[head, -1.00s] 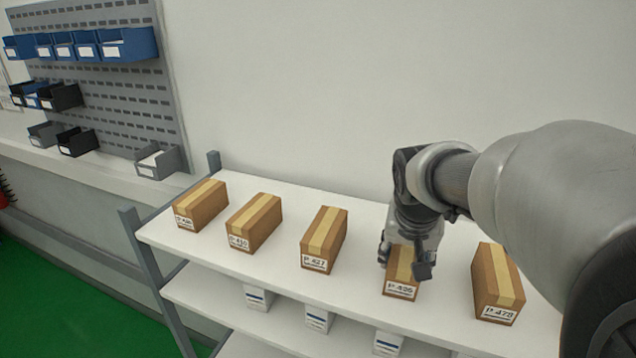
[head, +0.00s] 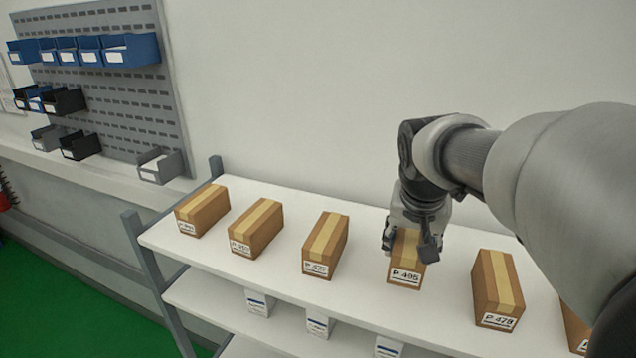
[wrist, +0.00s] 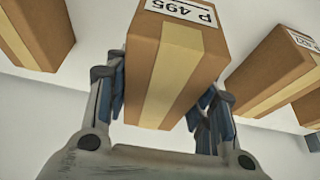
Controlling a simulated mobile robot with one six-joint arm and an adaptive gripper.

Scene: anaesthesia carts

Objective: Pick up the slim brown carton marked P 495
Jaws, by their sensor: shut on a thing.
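The slim brown carton marked P 495 (head: 405,262) has a pale tape strip along its top and a white label on its front end. My gripper (head: 412,243) is shut on it, one finger on each long side. In the wrist view the carton (wrist: 172,70) lies between the two fingers of my gripper (wrist: 160,100), its label at the top edge. In the head view it appears raised a little above the white shelf (head: 365,290). The gripper hides its rear part.
Carton P 427 (head: 325,245) stands to the left and carton P 478 (head: 497,290) to the right, both apart from the held one. Two more cartons (head: 256,228) (head: 202,210) stand farther left. Another is partly cut off at the right (head: 573,325). White boxes (head: 319,323) sit on the lower shelf.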

